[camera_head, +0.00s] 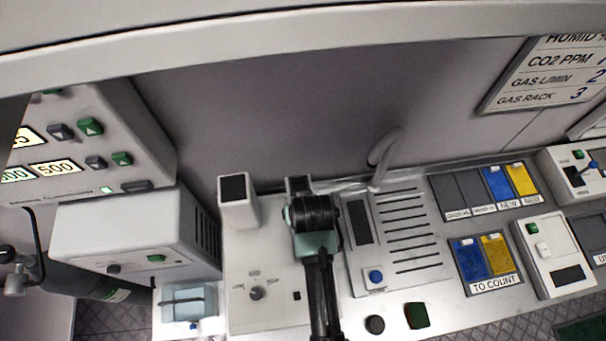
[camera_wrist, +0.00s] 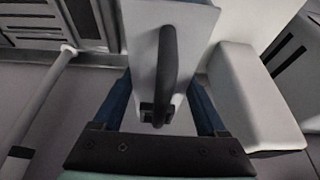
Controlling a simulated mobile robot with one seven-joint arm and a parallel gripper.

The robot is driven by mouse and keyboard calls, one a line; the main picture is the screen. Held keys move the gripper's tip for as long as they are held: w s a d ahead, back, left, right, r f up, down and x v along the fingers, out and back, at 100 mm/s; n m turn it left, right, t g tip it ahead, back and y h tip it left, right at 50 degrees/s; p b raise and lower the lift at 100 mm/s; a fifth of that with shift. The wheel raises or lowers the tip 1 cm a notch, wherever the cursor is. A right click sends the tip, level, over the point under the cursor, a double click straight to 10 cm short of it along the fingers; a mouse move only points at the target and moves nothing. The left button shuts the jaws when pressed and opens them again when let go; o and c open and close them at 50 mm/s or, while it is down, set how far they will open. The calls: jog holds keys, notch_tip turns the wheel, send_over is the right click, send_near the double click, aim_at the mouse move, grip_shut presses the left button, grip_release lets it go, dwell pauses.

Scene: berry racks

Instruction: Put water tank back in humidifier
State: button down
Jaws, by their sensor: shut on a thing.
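The water tank, a pale grey box with a dark bar handle (camera_wrist: 190,45), fills the middle of the wrist view. My gripper (camera_wrist: 158,108) is shut on it, with blue fingers along both sides of the box. In the head view my gripper (camera_head: 313,215) is over the back edge of the humidifier, a pale unit with a knob (camera_head: 262,270). My gripper hides most of the tank there, so I cannot tell how far it is above or inside the humidifier. A white block with a dark top (camera_head: 238,200) stands just left of my gripper; it also shows in the wrist view (camera_wrist: 250,100).
A slotted panel with a blue button (camera_head: 410,235) and a curved pale pipe (camera_head: 384,158) are close on the right. A grey box (camera_head: 135,240) and a light-blue container (camera_head: 188,303) are on the left. A shelf edge (camera_head: 300,42) crosses above.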

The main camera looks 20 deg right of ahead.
jog(key=shift+w, duration=0.15)
grip_release()
jog(key=shift+f, duration=0.1)
jog(key=shift+r, duration=0.25)
jog(key=v, duration=1.2)
jog(key=shift+s+f+b, duration=0.1)
jog(key=shift+s+b, duration=0.1)
jog(key=shift+b, duration=0.15)
